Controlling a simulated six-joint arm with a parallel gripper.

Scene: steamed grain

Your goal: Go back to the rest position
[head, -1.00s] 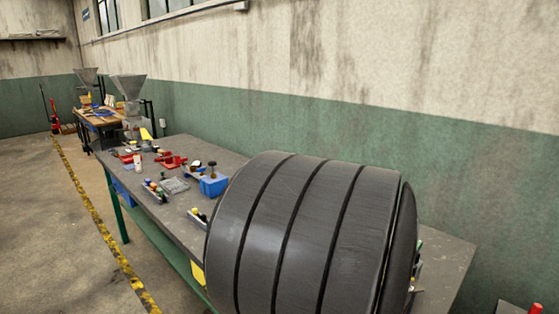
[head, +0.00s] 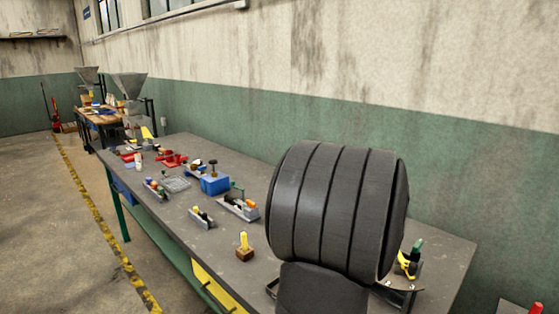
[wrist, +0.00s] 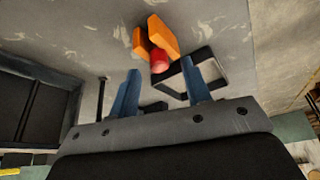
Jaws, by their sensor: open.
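My gripper (wrist: 160,92) shows in the wrist view with its two blue fingers apart and nothing between them. Beyond the fingertips lie an orange object (wrist: 155,38) and a red round piece (wrist: 160,62), beside a dark square frame (wrist: 200,75) on a grey surface. In the head view, my dark ribbed arm link fills the lower right and hides part of the bench. The gripper fingers themselves are not visible there.
The grey workbench (head: 180,215) holds a blue box (head: 214,183), a small yellow-topped block (head: 244,246), grey holders with coloured pieces (head: 239,206) and red parts (head: 172,160). A yellow and green item (head: 411,260) stands right of my arm. The wall runs close behind the bench.

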